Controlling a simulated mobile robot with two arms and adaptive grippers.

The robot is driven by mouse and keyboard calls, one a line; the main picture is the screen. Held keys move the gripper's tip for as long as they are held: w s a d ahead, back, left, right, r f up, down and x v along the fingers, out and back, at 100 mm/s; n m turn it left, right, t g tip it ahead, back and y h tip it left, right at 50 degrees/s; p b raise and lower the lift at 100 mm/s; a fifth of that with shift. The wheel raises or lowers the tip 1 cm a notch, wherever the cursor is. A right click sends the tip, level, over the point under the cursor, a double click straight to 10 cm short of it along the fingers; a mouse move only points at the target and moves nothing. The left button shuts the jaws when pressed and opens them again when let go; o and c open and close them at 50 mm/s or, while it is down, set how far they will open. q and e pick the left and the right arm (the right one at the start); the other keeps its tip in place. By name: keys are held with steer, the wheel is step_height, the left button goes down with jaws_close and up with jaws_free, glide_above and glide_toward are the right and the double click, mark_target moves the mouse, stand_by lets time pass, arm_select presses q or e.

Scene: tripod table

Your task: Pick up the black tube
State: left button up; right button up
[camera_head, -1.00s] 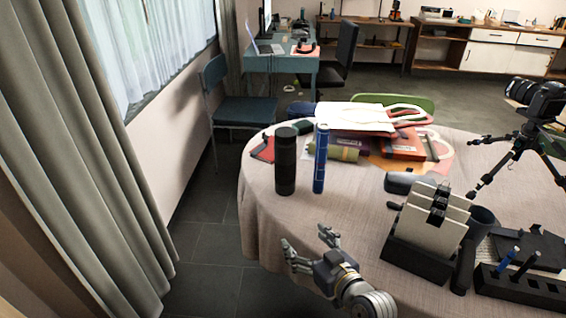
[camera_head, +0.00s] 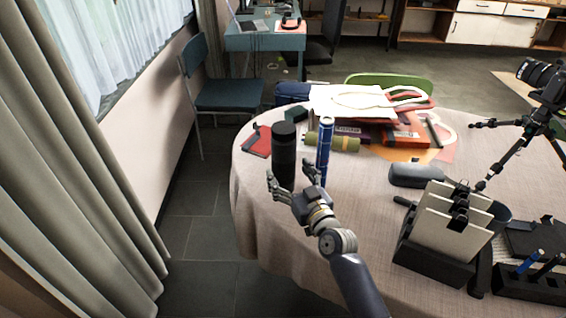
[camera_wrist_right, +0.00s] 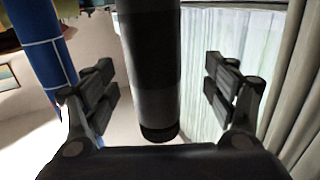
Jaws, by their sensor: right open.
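The black tube (camera_head: 284,150) stands upright near the left edge of the round table in the head view. My right gripper (camera_head: 292,178) is open just in front of it, and its fingers overlap the tube's lower part in that view. In the right wrist view the black tube (camera_wrist_right: 152,70) lies between the two spread fingers of the gripper (camera_wrist_right: 160,88), with a gap to each finger. A blue tube (camera_head: 325,145) stands upright close to the right of the black one. It also shows behind the left finger in the wrist view (camera_wrist_right: 45,50). My left gripper is not in view.
The cloth-covered table (camera_head: 262,215) ends just left of the black tube. Behind are a red notebook (camera_head: 258,142), an olive roll (camera_head: 338,142) and stacked books. A dark case (camera_head: 415,175), a card holder (camera_head: 432,250) and a tripod (camera_head: 520,140) stand to the right.

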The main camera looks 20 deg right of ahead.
mark_target(283, 164)
steer(key=w, duration=0.3)
steer(key=w+f, duration=0.1)
steer(key=w, duration=0.1)
steer(key=shift+w, duration=0.35)
steer(key=shift+r, duration=0.1)
steer(key=shift+c, duration=0.9)
steer(key=c, duration=1.2)
arm_select(q)
steer(key=shift+w+f, duration=0.15)
steer(key=shift+w, duration=0.9)
arm_select(e)
steer(key=shift+c, duration=0.2)
